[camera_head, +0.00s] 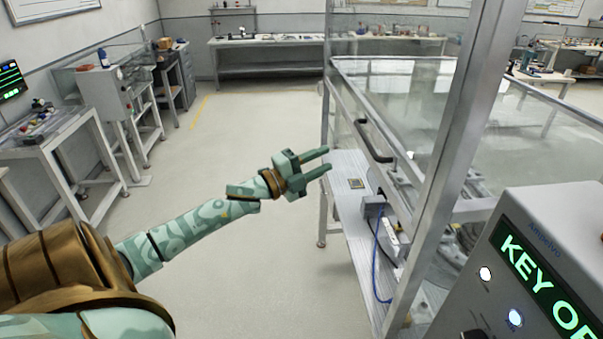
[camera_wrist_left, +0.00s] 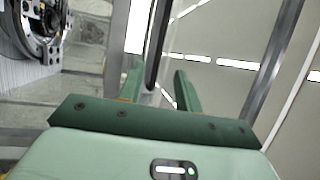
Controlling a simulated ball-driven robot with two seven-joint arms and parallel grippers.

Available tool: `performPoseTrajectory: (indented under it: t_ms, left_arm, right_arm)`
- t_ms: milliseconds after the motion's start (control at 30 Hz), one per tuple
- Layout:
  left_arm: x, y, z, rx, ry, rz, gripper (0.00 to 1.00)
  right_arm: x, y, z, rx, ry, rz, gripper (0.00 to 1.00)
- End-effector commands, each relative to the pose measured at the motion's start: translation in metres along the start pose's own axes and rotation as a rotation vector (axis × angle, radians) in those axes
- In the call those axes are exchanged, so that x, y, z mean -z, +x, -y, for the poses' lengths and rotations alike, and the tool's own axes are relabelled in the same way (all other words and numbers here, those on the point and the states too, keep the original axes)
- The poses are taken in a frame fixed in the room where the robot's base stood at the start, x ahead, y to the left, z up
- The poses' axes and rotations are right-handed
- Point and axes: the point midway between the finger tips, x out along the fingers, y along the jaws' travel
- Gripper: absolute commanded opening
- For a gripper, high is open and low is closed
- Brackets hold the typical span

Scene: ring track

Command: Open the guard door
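The guard door (camera_head: 352,112) is a clear panel in a metal frame on the machine enclosure, right of centre in the head view. I cannot tell whether the door is fully shut. My right gripper is not in view.
A grey control box (camera_head: 540,265) with a green-lettered display stands at the lower right. A thick metal post (camera_head: 455,150) rises beside the door. A ledge with a small box and blue cable (camera_head: 376,255) lies below the handle. The floor (camera_head: 250,125) to the left is clear.

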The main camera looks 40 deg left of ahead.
Motion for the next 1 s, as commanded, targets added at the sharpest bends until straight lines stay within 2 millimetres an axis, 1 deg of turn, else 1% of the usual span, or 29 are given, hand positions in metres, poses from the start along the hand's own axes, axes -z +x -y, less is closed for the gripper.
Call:
performPoseTrajectory:
  t_ms: [33,100,200,333,467,1000]
  left_arm:
    - [0.0,-0.012,-0.003,-0.004,-0.001,0.0,0.34]
    - [0.0,-0.025,-0.003,-0.003,-0.001,0.0,0.34]
    - [0.0,-0.04,-0.002,-0.001,-0.001,0.001,0.34]
    - [0.0,-0.051,-0.001,0.0,0.0,0.0,0.34]
    - [0.0,-0.054,0.001,0.002,0.001,0.0,0.34]
    - [-0.001,-0.053,0.0,0.001,-0.011,0.001,0.34]
  right_arm:
    - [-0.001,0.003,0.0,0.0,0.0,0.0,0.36]
    - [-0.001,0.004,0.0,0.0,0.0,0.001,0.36]
    - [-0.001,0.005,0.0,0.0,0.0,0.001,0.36]
    - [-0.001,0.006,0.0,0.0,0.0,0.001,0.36]
    - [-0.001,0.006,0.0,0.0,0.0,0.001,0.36]
    - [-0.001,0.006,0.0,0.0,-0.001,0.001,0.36]
